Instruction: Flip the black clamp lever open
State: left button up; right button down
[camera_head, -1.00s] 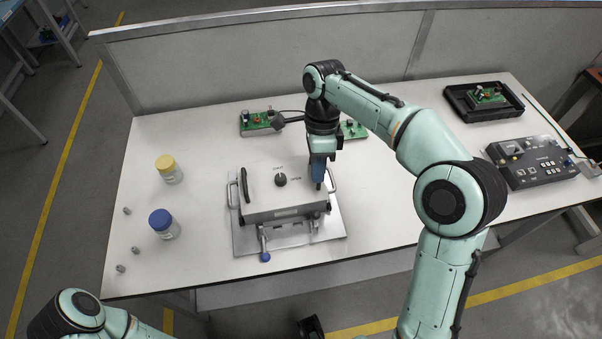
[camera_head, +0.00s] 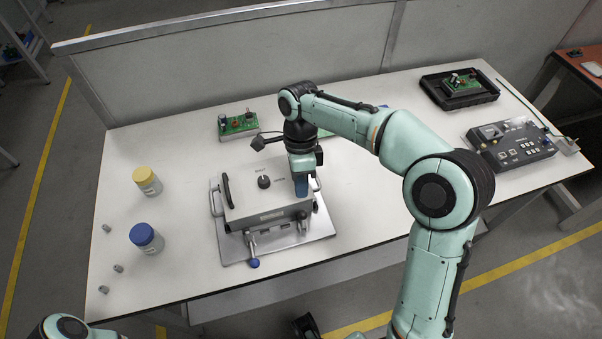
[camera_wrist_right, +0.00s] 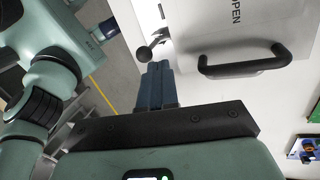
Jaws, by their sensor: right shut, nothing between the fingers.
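My right gripper (camera_head: 301,196) points down at the right front of a grey clamp fixture box (camera_head: 270,217). In the right wrist view its blue fingers (camera_wrist_right: 158,70) are together and empty. A black ball (camera_wrist_right: 145,54) on a short metal stem shows just beside the fingertips, in front of the box; I take it as the black clamp lever's tip. Whether the fingers touch it I cannot tell. A second lever with a blue ball (camera_head: 254,263) stands at the box's front. My left gripper does not show clearly.
The box stands on a metal plate (camera_head: 325,229) and has a black knob (camera_head: 264,182). A black handle (camera_wrist_right: 245,66) is close to my fingers. Yellow-lidded (camera_head: 147,182) and blue-lidded (camera_head: 146,239) jars stand left. A green board (camera_head: 238,124) lies behind.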

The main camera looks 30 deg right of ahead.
aim_at(301, 216)
jog(key=x, duration=0.3)
jog(key=shift+f, duration=0.25)
jog(key=shift+s+b, duration=0.1)
jog(key=shift+b, duration=0.3)
